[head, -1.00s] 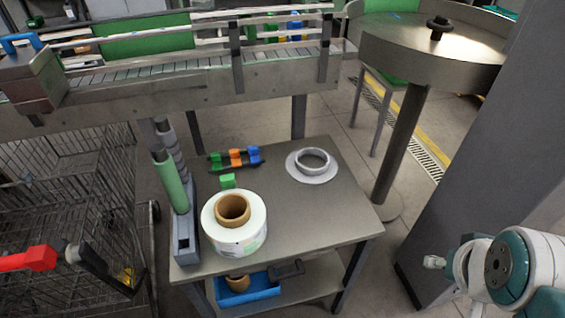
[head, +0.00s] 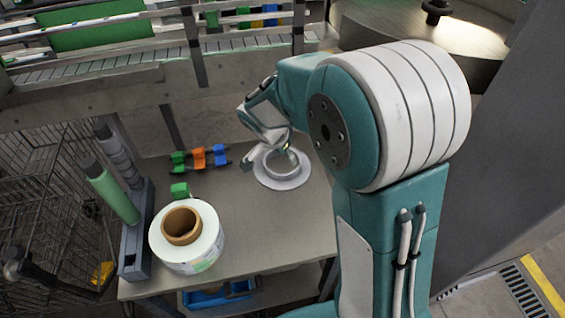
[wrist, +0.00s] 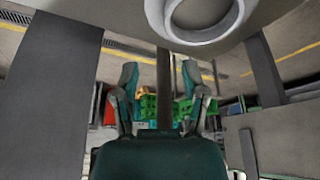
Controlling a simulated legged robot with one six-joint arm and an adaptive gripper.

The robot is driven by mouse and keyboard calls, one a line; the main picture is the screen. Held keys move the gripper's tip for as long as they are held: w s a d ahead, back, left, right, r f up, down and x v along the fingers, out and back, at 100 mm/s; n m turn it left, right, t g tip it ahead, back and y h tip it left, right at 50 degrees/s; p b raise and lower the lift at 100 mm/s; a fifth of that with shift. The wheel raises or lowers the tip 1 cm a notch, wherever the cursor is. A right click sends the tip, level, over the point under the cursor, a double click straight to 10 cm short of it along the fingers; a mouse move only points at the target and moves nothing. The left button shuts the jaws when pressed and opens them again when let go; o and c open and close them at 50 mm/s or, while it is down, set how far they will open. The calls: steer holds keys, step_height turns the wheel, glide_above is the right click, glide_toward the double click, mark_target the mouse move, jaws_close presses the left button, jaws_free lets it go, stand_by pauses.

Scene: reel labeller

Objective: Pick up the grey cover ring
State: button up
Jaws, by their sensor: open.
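The grey cover ring (head: 284,183) lies flat on the table near its back right part, with a wide flange and a raised collar. My gripper (head: 266,150) is just above and to the left of it, open and empty; the gripper and wrist partly hide the ring's far side. In the wrist view the ring (wrist: 204,39) shows at the top edge, cut off by the frame. The open fingers (wrist: 158,78) appear below it with a gap between them. I cannot tell whether a finger touches the ring.
A white label roll (head: 187,258) with a brown core stands at the table's front left. A green block (head: 179,190) and a rack with coloured clips (head: 199,158) lie behind it. A grey holder with rollers (head: 135,245) is at the left edge. The conveyor (head: 90,105) runs behind.

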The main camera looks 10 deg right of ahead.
mark_target(294, 171)
steer(key=shift+m, duration=0.5)
steer(key=x, duration=0.8)
steer(key=shift+w+a+f, duration=0.2)
steer(key=shift+w+a, duration=0.1)
steer(key=shift+w, duration=0.1)
steer(key=shift+h, duration=0.3)
steer(key=x, duration=0.4)
steer(key=shift+w+a+f, duration=0.1)
steer(key=shift+w+f, duration=0.05)
steer(key=shift+f, duration=0.05)
steer(key=shift+d+f, duration=0.25)
steer(key=shift+d, duration=0.05)
steer(key=c, duration=0.7)
steer(key=shift+a, duration=0.1)
jaws_close()
